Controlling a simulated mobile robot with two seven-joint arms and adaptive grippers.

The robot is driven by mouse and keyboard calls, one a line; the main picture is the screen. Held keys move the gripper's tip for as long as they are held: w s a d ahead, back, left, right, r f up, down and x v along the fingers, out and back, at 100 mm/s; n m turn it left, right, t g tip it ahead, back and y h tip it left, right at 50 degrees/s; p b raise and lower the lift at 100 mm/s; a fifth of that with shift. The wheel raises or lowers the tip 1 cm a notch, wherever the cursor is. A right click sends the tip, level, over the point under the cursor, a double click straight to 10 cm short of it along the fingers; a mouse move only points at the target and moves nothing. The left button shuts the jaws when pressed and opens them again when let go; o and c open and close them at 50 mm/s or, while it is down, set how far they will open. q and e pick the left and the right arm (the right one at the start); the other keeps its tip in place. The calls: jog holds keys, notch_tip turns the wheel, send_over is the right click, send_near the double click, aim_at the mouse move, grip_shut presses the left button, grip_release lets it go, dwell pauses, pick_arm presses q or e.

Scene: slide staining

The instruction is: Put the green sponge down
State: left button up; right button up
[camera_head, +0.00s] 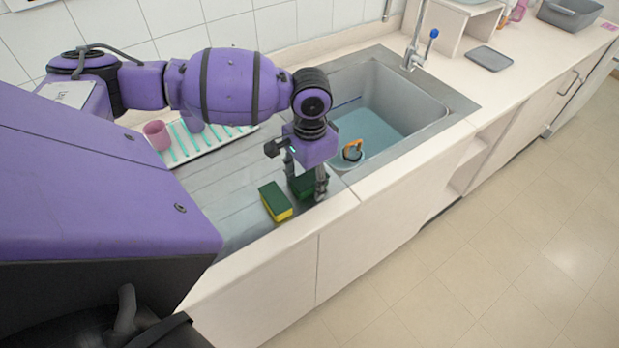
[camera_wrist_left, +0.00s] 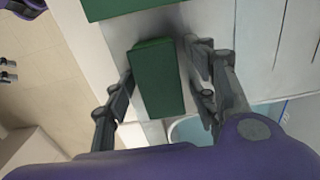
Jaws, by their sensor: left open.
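The green sponge (camera_head: 302,185) is a dark green block on the steel drainboard beside the sink, partly hidden by my left gripper (camera_head: 306,180). In the left wrist view the sponge (camera_wrist_left: 158,80) lies between the two fingers of my left gripper (camera_wrist_left: 163,75). Whether the sponge's underside touches the drainboard is hard to tell.
A yellow sponge with a green top (camera_head: 276,201) lies close to the left. The sink basin (camera_head: 385,110) holds a round dish with an orange-and-black item (camera_head: 352,151). A rack with a pink cup (camera_head: 157,135) stands behind. The counter's front edge (camera_head: 335,208) is near.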

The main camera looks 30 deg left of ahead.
aim_at(310, 178)
pick_arm(q)
jog(key=shift+r, duration=0.2)
notch_tip(310, 178, up, 12)
jog(key=shift+p, duration=0.3)
jog(key=shift+f, duration=0.1)
dwell(0.5)
